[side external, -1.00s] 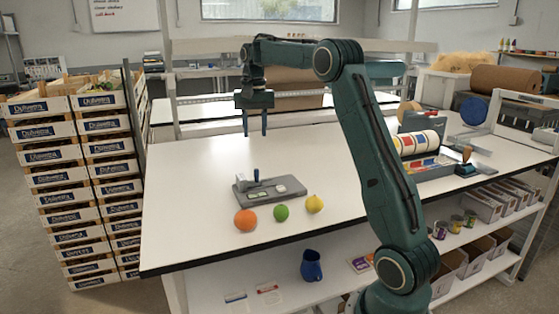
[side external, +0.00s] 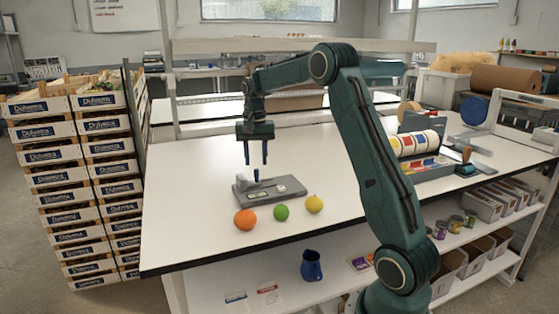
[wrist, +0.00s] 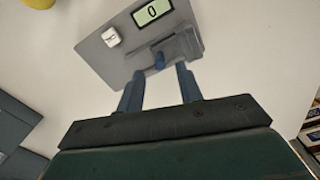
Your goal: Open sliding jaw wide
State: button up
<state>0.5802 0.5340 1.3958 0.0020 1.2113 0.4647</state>
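A grey gauge device (side external: 285,192) lies on the white table, with a jaw block that carries an upright blue handle (side external: 257,175). In the wrist view the device's grey plate (wrist: 100,62) shows a display reading 0 (wrist: 152,11) and a small white button (wrist: 111,37). The jaw block (wrist: 186,44) lies along the plate, with the blue handle (wrist: 159,61) beside it; the jaw's opening is not clear. My gripper (side external: 256,163) is open and empty, pointing down just above the handle. In the wrist view its fingertips (wrist: 159,76) stand either side of the handle's line, apart from it.
An orange (side external: 245,219), a green lime (side external: 281,212) and a yellow lemon (side external: 314,203) sit in front of the device. Stacked crates (side external: 80,180) stand left of the table. A box with a colourful roll (side external: 415,145) is at right. The table left of the device is clear.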

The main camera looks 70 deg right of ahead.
aim_at(256, 170)
jog(key=shift+f, duration=2.45)
grip_shut()
